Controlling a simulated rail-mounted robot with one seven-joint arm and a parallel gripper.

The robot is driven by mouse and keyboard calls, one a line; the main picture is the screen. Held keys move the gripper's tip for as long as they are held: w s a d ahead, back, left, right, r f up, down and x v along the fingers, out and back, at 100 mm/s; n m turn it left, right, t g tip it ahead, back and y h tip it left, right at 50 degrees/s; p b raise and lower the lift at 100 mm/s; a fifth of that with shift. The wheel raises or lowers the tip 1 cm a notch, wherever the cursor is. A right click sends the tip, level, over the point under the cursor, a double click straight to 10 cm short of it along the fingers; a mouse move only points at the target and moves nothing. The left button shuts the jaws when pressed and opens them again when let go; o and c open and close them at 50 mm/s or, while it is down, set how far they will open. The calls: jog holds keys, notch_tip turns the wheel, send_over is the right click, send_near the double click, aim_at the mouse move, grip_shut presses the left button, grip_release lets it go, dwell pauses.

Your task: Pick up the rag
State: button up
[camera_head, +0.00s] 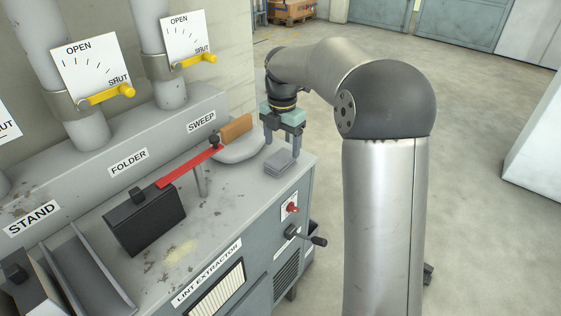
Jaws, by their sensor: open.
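A small grey folded pad (280,163), which looks like the rag, lies flat on the bench top (232,190) near its right corner. My gripper (282,146) points down over it with its two fingers apart. The fingers appear to be on either side above the pad. I cannot tell how much height is left between the fingertips and the pad. Nothing shows between the fingers.
A pale rounded dish (240,148) with a brown block (237,128) sits left of my gripper. A red bar (188,167) on a post and a black box (145,217) stand further left. A lever (308,237) sticks out from the bench front.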

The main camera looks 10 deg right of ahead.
aim_at(280, 157)
jog(key=shift+a+f+p, duration=0.2)
jog(key=shift+f+p, duration=0.3)
jog(key=shift+f, duration=2.2)
jog(key=c, duration=1)
